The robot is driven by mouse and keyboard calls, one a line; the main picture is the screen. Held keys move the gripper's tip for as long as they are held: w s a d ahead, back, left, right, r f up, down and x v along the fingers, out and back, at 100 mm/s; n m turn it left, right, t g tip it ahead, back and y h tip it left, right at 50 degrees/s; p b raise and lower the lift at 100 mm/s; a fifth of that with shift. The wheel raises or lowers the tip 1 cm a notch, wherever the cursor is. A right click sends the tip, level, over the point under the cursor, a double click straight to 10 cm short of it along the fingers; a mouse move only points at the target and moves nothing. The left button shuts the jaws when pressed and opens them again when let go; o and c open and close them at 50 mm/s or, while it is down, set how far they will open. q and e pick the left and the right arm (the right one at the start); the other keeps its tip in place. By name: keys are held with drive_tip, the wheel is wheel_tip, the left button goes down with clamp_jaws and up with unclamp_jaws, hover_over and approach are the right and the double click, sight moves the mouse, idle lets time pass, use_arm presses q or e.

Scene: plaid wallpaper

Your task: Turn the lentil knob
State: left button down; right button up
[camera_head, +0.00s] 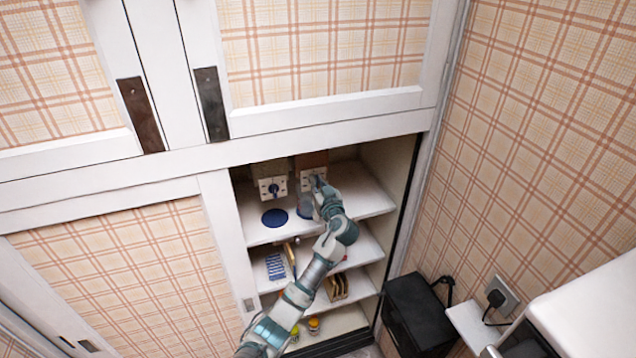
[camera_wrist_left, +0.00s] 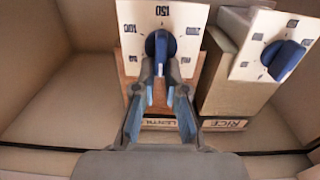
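The lentil knob (camera_wrist_left: 159,45) is a dark blue knob on a white dial plate with numbers, on a brown dispenser marked with a lentil label (camera_wrist_left: 160,125). In the left wrist view its grip points down between my fingertips. My left gripper (camera_wrist_left: 160,68) is closed to a narrow gap, a finger on each side of the grip, seemingly touching it. In the head view my left gripper (camera_head: 316,186) reaches the right-hand dispenser and hides most of that knob. My right gripper is not in view.
A second dispenser, labelled rice, has a similar blue knob (camera_wrist_left: 283,58) close beside. In the head view its dial (camera_head: 265,186) is left of my gripper, above a blue disc (camera_head: 274,217). Shelves with small items lie below; the cabinet's right wall (camera_head: 389,160) is close.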

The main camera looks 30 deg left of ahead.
use_arm(q)
drive_tip(key=shift+w+d+f+m+p, duration=0.15)
drive_tip(key=shift+f+m+p, duration=0.8)
drive_tip(key=shift+m, duration=3.05)
drive_tip(key=shift+w+m+p, duration=0.25)
drive_tip(key=shift+m+p, duration=1.65)
drive_tip(key=shift+m, duration=2.1)
drive_tip(key=shift+w+d+f+m+p, duration=0.15)
drive_tip(key=shift+f+m+p, duration=0.8)
drive_tip(key=shift+m, duration=3.05)
use_arm(e)
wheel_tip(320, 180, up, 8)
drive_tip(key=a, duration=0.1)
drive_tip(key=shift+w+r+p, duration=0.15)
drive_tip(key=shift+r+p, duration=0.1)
drive_tip(key=shift+p, duration=0.2)
use_arm(q)
drive_tip(key=shift+w+a+r, duration=0.1)
drive_tip(key=shift+r, duration=0.5)
